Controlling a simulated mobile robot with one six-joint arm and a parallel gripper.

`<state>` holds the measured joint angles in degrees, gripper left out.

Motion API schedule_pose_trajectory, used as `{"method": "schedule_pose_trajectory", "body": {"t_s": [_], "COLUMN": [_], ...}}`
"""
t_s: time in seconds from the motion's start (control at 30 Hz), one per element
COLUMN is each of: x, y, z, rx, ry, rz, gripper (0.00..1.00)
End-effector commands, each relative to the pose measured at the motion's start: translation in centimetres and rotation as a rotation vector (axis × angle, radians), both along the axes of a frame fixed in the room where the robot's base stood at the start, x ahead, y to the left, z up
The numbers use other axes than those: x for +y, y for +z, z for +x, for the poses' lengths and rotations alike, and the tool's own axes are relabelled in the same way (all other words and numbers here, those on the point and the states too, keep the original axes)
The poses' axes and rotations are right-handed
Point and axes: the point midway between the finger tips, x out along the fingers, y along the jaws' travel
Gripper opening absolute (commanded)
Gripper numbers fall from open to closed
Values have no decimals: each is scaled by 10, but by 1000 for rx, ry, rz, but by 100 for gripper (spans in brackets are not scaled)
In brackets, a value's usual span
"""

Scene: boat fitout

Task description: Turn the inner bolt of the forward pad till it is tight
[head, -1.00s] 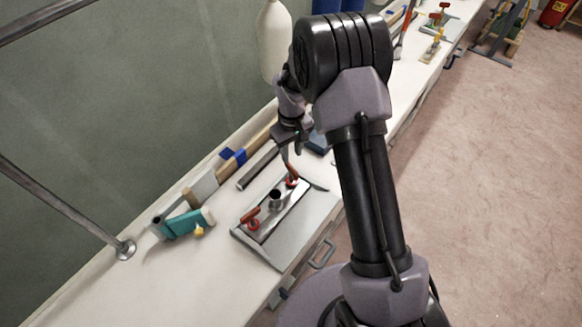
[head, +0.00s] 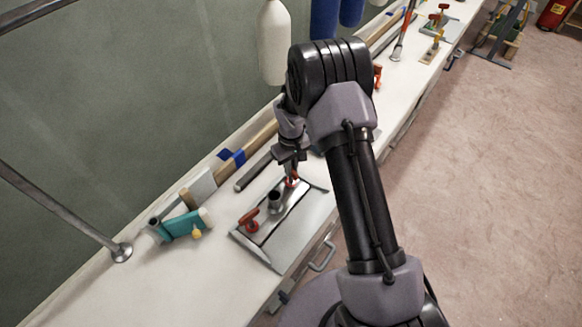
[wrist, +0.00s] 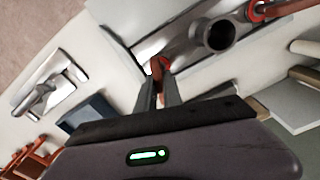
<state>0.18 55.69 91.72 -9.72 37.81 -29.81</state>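The pad is a flat grey metal plate (head: 290,240) on the bench, with a raised strip carrying a short upright tube (head: 275,201) and a red-handled bolt at each end. The near bolt (head: 249,219) stands clear of my arm; it also shows at the top right of the wrist view (wrist: 272,9). My gripper (head: 287,165) points down at the far bolt (head: 292,181). In the wrist view, the far bolt's red handle (wrist: 158,68) lies between my fingertips (wrist: 158,85). I cannot tell whether the fingers press on it. The bolt's lower part is hidden.
A teal tool (head: 183,224) lies left of the pad, with wood pieces and a dark bar (head: 254,171) along the wall. A white fender (head: 273,42) hangs behind my arm. Another fitting with a bright plate (wrist: 47,85) shows in the wrist view.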

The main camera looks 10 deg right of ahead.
Motion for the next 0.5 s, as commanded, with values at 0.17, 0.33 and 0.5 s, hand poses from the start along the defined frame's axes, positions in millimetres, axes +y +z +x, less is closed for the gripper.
{"method": "schedule_pose_trajectory", "body": {"t_s": [0.17, 0.33, 0.5], "x": [0, 0, 0], "y": [0, 0, -1], "z": [0, 0, 0], "rx": [0, 0, -1], "ry": [-5, -46, -146], "rz": [0, 0, 0], "gripper": [0, 0, 0]}}
